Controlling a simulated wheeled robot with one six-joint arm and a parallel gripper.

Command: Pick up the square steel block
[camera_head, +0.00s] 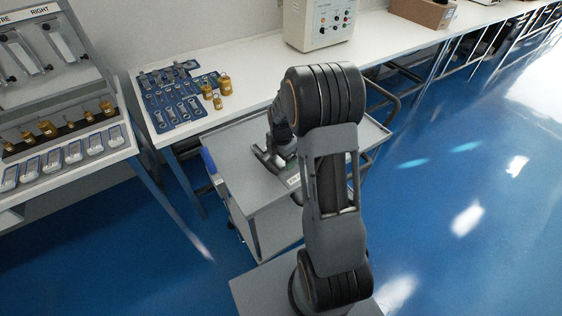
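My arm reaches out over the grey top of a wheeled cart (225,135). My gripper (266,160) is low over the cart top, left of the arm's large dark joint. Its fingers are small and partly hidden, and I cannot tell whether they are open or shut. I cannot make out a square steel block; the gripper and arm cover part of the cart top.
A white bench (260,58) behind the cart holds a blue mat (160,123) with metal pieces, brass weights (225,86) and a control box (318,22). A rack table (70,170) stands left. Blue floor (470,160) is open at right.

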